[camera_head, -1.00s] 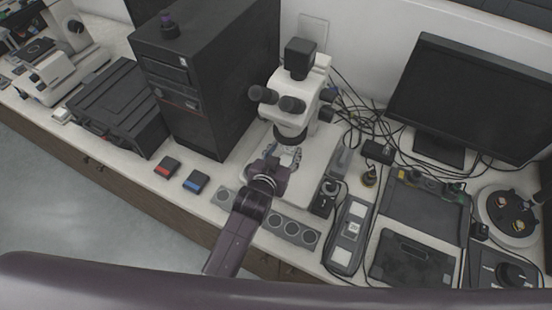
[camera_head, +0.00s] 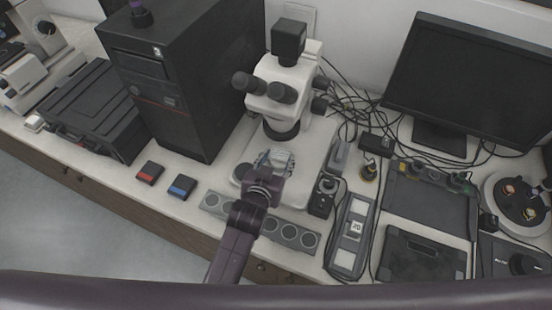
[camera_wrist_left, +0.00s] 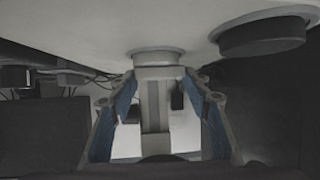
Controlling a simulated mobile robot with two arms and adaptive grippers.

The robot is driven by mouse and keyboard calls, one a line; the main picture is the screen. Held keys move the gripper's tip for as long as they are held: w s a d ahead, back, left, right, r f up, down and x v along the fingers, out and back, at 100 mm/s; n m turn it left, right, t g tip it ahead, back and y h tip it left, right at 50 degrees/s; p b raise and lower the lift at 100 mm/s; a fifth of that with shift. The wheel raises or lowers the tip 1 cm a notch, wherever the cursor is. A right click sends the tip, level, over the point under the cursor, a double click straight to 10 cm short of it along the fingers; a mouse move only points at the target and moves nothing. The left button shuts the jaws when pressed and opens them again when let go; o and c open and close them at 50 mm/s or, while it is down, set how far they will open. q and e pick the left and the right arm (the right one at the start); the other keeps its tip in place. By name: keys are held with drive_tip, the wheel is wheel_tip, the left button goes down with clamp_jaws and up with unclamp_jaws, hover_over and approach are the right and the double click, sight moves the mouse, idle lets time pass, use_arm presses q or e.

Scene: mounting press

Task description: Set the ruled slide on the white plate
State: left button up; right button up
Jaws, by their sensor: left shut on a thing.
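My left gripper (camera_head: 272,163) is over the front of the microscope's white base, below its lens. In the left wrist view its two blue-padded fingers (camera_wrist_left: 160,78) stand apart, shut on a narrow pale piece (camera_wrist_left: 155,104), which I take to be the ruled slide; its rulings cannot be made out. A round pale disc (camera_wrist_left: 157,56), probably the white plate, shows just beyond the fingertips. I cannot tell whether the held piece touches it. The gripper hides this spot in the head view. My right gripper is not in view.
The microscope (camera_head: 284,92) rises close behind the gripper. A dark round disc (camera_head: 243,172) is left of it. A grey strip with round wells (camera_head: 290,235) lies in front. Red (camera_head: 149,172) and blue (camera_head: 182,187) boxes lie left, a black controller (camera_head: 322,197) right.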

use_arm(q)
drive_tip(key=shift+s+d, duration=0.1)
drive_tip(key=shift+s, duration=0.1)
drive_tip(key=o, duration=1)
drive_tip(key=shift+d, duration=0.1)
drive_tip(key=shift+o, duration=0.7)
drive_tip(key=shift+f, duration=0.1)
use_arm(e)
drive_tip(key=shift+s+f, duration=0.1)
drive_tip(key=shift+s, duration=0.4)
use_arm(q)
drive_tip(key=shift+r, duration=0.3)
drive_tip(key=shift+s, duration=0.25)
drive_tip(key=b+v, duration=0.1)
drive_tip(key=v, duration=1)
drive_tip(key=shift+r+b, duration=0.2)
drive_tip(key=shift+b, duration=0.1)
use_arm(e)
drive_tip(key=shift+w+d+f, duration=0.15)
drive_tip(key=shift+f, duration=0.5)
